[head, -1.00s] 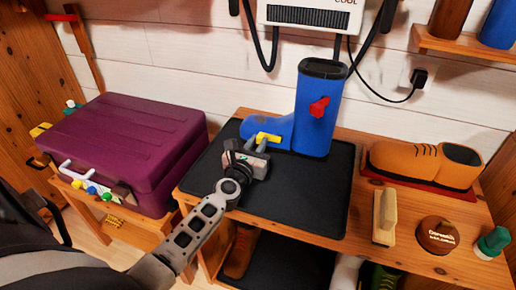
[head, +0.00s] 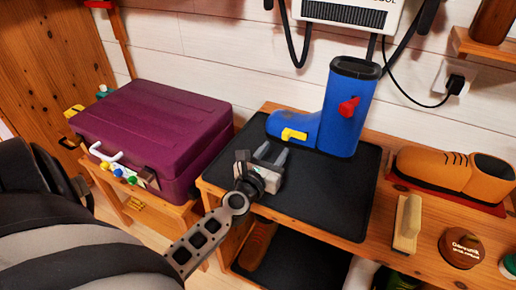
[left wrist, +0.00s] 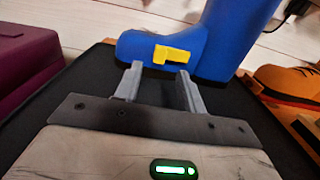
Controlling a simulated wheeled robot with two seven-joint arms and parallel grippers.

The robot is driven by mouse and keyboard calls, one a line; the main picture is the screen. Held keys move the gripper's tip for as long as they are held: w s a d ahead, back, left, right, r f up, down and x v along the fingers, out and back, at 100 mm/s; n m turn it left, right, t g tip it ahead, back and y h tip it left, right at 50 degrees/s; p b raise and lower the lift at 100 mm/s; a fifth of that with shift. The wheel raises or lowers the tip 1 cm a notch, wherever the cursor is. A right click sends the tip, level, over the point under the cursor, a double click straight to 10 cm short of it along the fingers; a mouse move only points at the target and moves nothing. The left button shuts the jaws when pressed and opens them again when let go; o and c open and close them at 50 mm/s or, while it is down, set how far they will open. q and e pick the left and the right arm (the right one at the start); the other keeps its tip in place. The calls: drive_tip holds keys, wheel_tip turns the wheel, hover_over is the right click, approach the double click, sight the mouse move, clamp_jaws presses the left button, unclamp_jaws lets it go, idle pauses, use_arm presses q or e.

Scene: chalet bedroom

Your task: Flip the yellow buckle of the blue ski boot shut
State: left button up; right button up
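The blue ski boot (head: 340,112) stands upright on a black mat (head: 325,205), its toe to the left. Its yellow buckle (head: 294,134) is low on the foot part. In the left wrist view the buckle (left wrist: 173,54) looks like an L-shaped piece against the boot's side; I cannot tell whether it is fully shut. A red buckle (head: 348,106) sits higher on the shaft. My left gripper (head: 264,154) is in front of the boot's toe, apart from the buckle. In the left wrist view its two fingers (left wrist: 158,76) are spread and empty below the buckle. My right gripper is not seen.
A purple case (head: 155,135) stands on a low bench at left. An orange-brown shoe (head: 435,168), a brush (head: 407,223), a round brown tin (head: 461,247) and a green-capped item (head: 509,266) are at right. A wall heater (head: 350,15) hangs behind the boot.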

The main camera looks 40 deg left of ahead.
use_arm(q)
drive_tip(key=b+v, duration=0.1)
drive_tip(key=v, duration=0.7)
drive_tip(key=shift+s+f+b, duration=0.1)
drive_tip(key=shift+s+b, duration=0.2)
drive_tip(key=shift+s+d, duration=0.15)
drive_tip(key=shift+s, duration=0.35)
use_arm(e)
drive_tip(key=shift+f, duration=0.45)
